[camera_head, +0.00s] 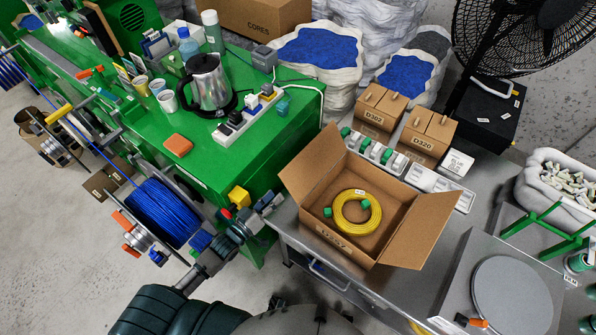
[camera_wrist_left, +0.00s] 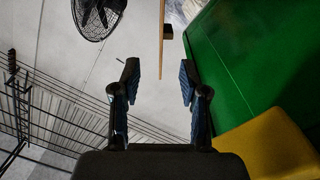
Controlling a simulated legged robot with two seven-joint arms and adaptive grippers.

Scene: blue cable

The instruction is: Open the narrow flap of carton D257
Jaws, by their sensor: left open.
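Carton D257 (camera_head: 333,243) is a brown box standing open on the grey metal table. A green-tagged yellow cable coil (camera_head: 357,212) lies inside. Its left flap (camera_head: 311,166) and right flap (camera_head: 421,230) are spread outward. I cannot make out the state of every narrow flap. My left gripper (camera_head: 274,200) is just left of the carton, beside the green bench, apart from the cardboard. My right gripper is not in view.
A yellow block (camera_head: 239,196) sits at the green bench corner, close to my left gripper. A blue cable reel (camera_head: 162,212) is left of my arm. White sockets (camera_head: 375,152) and small cartons (camera_head: 428,136) stand behind. A grey plate with a disc (camera_head: 510,290) is right.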

